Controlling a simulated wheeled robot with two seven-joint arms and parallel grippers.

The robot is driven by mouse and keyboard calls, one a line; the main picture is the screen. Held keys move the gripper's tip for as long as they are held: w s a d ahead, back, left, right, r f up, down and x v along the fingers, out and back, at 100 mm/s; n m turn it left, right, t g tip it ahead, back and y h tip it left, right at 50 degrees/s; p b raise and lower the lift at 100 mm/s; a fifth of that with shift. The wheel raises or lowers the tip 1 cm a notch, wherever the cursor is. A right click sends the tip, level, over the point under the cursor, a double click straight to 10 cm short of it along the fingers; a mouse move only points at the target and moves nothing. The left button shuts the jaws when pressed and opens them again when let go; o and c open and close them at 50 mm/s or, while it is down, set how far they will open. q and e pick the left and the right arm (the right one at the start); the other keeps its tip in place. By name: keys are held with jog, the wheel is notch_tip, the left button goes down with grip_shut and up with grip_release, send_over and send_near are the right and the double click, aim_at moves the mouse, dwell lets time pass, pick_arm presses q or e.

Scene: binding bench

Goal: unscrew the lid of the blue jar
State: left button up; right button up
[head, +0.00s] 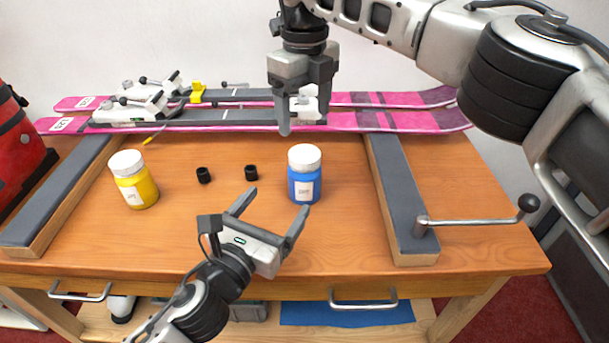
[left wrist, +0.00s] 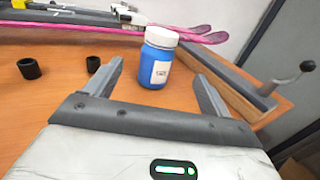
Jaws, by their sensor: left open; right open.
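The blue jar (head: 304,184) stands upright on the wooden bench, with its white lid (head: 305,157) on top and a small white label on its side. In the left wrist view the blue jar (left wrist: 157,66) stands just beyond and between my open fingers. My left gripper (head: 273,202) is open and empty, low over the bench in front of the jar and to its left, not touching it. My right gripper (head: 304,115) hangs above and behind the jar, pointing down, open and empty, apart from the lid.
A yellow jar (head: 140,192) with a white lid stands at the left. Pink skis (head: 352,121) lie across the back. Grey-topped rails (head: 402,200) flank the work area; the right one has a crank handle (head: 480,221).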

aim_at(299, 172)
pick_arm(q)
jog(key=x, duration=1.2)
jog(key=shift+w+d, duration=0.15)
jog(key=shift+w, duration=0.2)
pick_arm(e)
jog(key=shift+f, duration=0.1)
